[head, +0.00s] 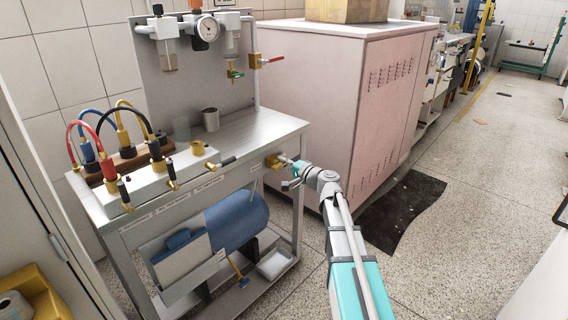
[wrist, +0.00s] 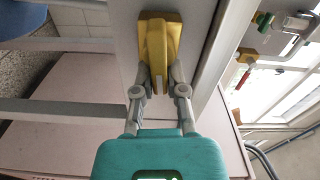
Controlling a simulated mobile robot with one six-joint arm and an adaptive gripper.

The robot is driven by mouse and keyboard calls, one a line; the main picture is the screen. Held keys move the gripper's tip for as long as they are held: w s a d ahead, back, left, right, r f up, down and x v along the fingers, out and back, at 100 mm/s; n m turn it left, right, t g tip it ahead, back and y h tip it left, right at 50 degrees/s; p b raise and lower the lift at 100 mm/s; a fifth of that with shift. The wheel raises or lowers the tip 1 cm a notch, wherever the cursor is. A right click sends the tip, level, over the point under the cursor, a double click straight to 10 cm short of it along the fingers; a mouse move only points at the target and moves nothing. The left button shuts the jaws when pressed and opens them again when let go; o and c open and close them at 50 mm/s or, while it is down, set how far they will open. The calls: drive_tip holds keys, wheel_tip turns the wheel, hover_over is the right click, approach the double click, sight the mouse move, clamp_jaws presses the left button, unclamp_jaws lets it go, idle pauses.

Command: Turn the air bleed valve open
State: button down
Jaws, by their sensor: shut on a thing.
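A yellow valve (head: 272,161) with a block-like body sits on the right end of the workbench, below the top's edge. In the wrist view its yellow handle (wrist: 159,66) stands out from a yellow base (wrist: 172,23). My gripper (head: 288,163) reaches it from the right in the head view. In the wrist view my gripper (wrist: 159,82) is shut on the handle, one finger on each side. The handle lies lengthwise between the fingers. I cannot tell from the frames how far the valve is turned.
The metal workbench (head: 246,128) carries a valve manifold with hoses (head: 118,165) and a grey cup (head: 211,119). A red-handled valve (head: 266,61) is on the back panel. A pink cabinet (head: 325,115) stands close behind my arm. The floor at right is open, with a dark mat (head: 402,212).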

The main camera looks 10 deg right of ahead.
drive_tip(key=shift+s+a+f+m, duration=0.2)
drive_tip(key=shift+a+m, duration=0.1)
drive_tip(key=shift+m, duration=0.3)
drive_tip(key=c, duration=0.7)
unclamp_jaws()
drive_tip(key=shift+a, duration=0.1)
drive_tip(key=shift+d, duration=0.25)
drive_tip(key=v, duration=1.1)
drive_tip(key=shift+s+d, duration=0.15)
drive_tip(key=shift+s, duration=0.2)
